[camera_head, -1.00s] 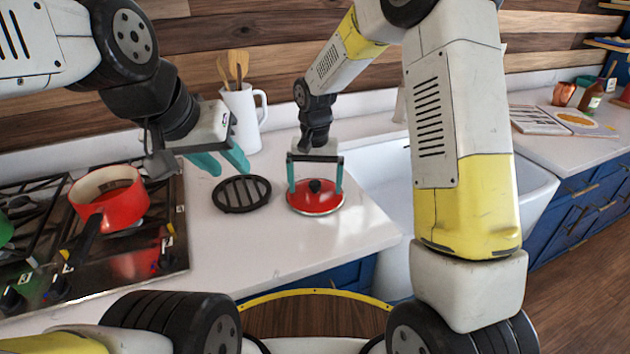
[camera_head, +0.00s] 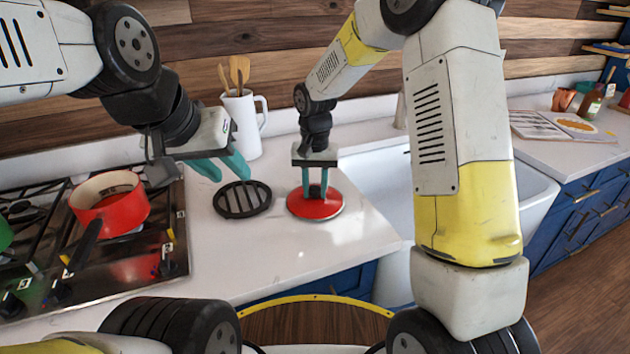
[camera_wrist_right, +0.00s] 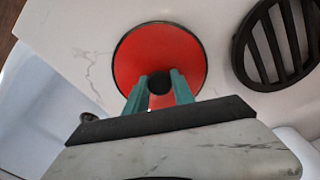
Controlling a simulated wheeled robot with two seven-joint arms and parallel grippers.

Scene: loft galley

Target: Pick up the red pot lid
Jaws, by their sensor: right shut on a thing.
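The red pot lid (camera_head: 316,206) is a round red disc with a metal rim and a black knob. It lies on the white counter beside the black trivet. In the right wrist view the lid (camera_wrist_right: 150,55) shows below the fingers, with its black knob (camera_wrist_right: 160,84) between them. My right gripper (camera_head: 314,195) points down at the lid's middle with its teal fingers shut on the knob. It also shows in the right wrist view (camera_wrist_right: 159,88). My left gripper (camera_head: 222,174) is empty above the counter, left of the lid, with its teal fingers apart.
A black slatted trivet (camera_head: 242,199) lies just left of the lid. A red saucepan (camera_head: 110,203) stands on the stove (camera_head: 150,250) at the left. A white jug (camera_head: 242,122) with wooden utensils stands behind. A white sink (camera_head: 380,165) is to the right. The counter front is clear.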

